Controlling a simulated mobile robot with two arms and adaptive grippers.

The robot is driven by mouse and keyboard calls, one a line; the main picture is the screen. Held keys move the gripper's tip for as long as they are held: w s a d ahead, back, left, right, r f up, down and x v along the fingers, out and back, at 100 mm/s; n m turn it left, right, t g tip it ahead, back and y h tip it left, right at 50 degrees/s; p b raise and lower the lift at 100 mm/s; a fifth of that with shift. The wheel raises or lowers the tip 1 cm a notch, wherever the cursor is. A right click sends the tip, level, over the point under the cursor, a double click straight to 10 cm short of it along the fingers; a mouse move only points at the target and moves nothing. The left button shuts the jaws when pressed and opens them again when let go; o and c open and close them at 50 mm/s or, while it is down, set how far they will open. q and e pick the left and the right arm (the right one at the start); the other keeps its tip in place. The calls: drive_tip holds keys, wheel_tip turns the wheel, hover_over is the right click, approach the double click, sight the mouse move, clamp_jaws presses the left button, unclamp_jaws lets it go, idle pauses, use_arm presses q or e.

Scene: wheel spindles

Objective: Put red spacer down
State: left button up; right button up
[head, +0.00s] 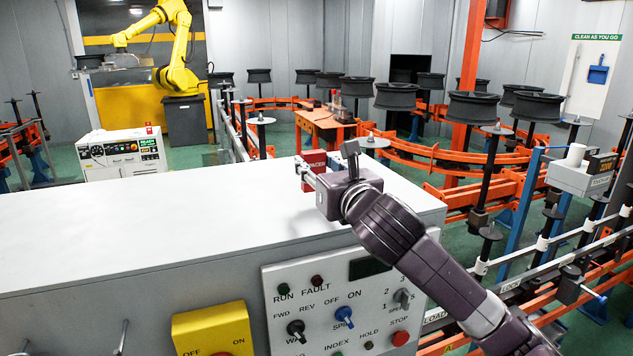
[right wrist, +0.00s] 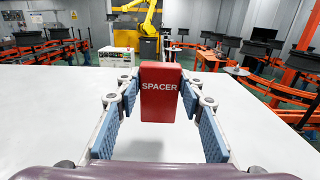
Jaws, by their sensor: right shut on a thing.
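The red spacer (head: 314,161) is a red block with white "SPACER" lettering. In the head view it is partly hidden by my right gripper (head: 306,174), over the far right part of the white cabinet top (head: 150,215). In the right wrist view the spacer (right wrist: 160,95) is upright between the blue pads of my right gripper (right wrist: 160,92), which is shut on it. White top shows below and around the block. I cannot tell whether its base touches the top. My left gripper is not in view.
A control panel (head: 350,300) with knobs and a yellow box (head: 213,330) are on the cabinet's front. Orange conveyor rails with black wheels on spindles (head: 473,107) stand to the right. A yellow robot arm (head: 178,45) stands behind. The cabinet top's left side is clear.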

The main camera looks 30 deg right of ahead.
drive_tip(key=shift+a+f, duration=0.1)
drive_tip(key=shift+f, duration=1.75)
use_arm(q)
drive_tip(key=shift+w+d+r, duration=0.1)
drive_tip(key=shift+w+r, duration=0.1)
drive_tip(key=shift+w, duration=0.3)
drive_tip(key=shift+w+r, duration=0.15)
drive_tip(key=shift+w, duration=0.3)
use_arm(e)
drive_tip(key=shift+f, duration=0.2)
drive_tip(key=o, duration=1.2)
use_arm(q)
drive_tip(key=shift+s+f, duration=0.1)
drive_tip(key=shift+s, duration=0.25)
use_arm(e)
drive_tip(key=shift+r, duration=0.1)
